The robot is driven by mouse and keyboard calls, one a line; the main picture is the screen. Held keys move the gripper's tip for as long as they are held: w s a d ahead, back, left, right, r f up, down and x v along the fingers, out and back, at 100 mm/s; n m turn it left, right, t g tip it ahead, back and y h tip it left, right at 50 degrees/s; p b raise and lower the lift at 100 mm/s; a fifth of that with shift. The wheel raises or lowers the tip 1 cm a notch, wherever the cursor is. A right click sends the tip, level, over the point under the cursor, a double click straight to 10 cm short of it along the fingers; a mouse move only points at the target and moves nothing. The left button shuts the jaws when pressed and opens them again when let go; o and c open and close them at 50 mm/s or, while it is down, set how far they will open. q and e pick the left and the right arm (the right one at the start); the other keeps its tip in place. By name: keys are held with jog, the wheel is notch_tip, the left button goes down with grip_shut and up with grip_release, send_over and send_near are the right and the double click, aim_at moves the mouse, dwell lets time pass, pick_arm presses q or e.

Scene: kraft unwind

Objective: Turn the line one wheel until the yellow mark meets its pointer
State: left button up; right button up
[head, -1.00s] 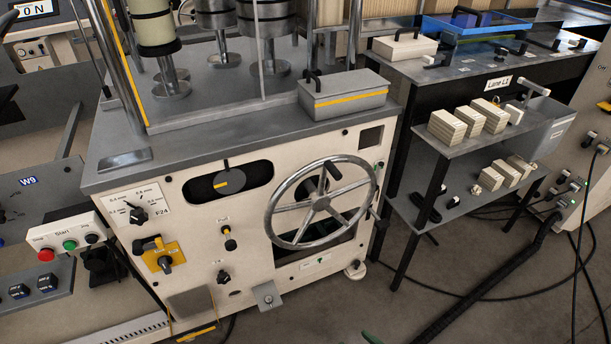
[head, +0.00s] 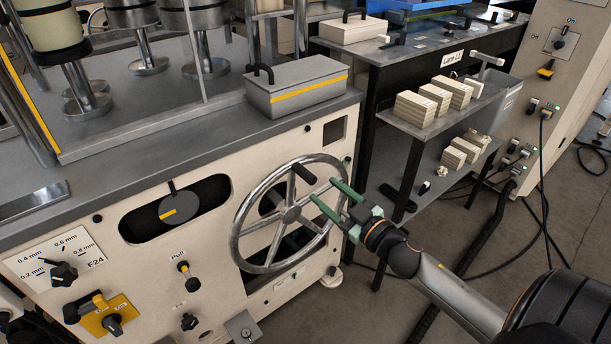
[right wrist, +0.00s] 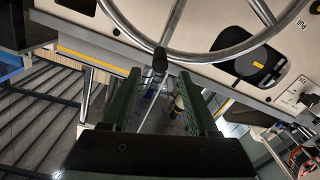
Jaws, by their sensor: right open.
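The steel spoked wheel (head: 236,226) is on the cream machine's front. Its black handle (head: 304,173) is at the upper right of the rim. Left of it, a dark dial (head: 186,209) in a black slot carries the yellow mark (head: 167,215), at the dial's lower left. A black pointer (head: 171,187) stands at the dial's top, apart from the mark. My right gripper (head: 324,192) is open, its green fingers toward the wheel's right side. In the right wrist view the handle (right wrist: 160,60) appears between the fingertips (right wrist: 158,76), with nothing gripped. My left gripper is not in view.
A grey box with a yellow stripe (head: 297,88) sits on the machine top above the wheel. A black-framed rack (head: 430,130) with pale blocks stands right of the wheel. Below the dial are a pull knob (head: 185,270) and a yellow switch plate (head: 95,322). Cables lie on the floor at right.

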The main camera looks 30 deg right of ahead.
aim_at(314, 181)
jog(key=w, duration=0.8)
jog(key=shift+a, duration=0.3)
jog(key=shift+c, duration=0.3)
grip_shut()
dwell(0.8)
